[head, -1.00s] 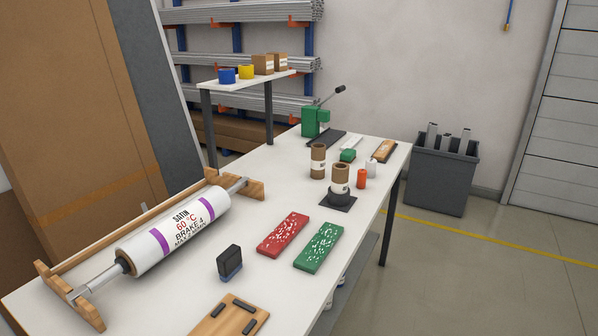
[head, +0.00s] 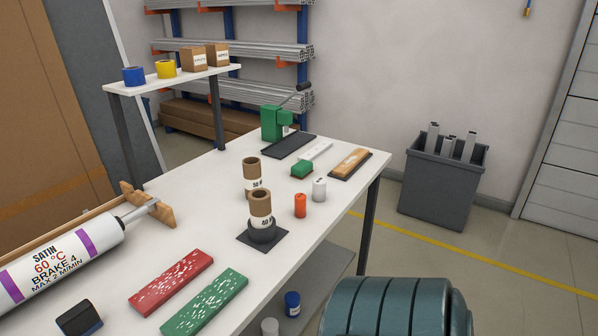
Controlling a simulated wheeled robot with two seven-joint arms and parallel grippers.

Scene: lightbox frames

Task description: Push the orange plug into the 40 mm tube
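The orange plug (head: 300,206) stands upright on the white table, right of two brown cardboard tubes. The front tube (head: 260,204) stands upright in a dark round holder (head: 262,232) on a black square base; its small label seems to read 40. The other tube (head: 252,172) stands just behind it on the table, and its label seems to read 50. The orange plug is apart from both tubes. A white plug (head: 319,190) stands behind the orange one. Neither gripper is in view; a teal rounded part at the bottom right looks like my own arm.
A green block (head: 302,170), a wood-topped pad (head: 351,163) and a green press (head: 275,124) are farther back. A red board (head: 172,283) and a green board (head: 206,302) lie in front. A grey bin (head: 443,185) stands beyond the table.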

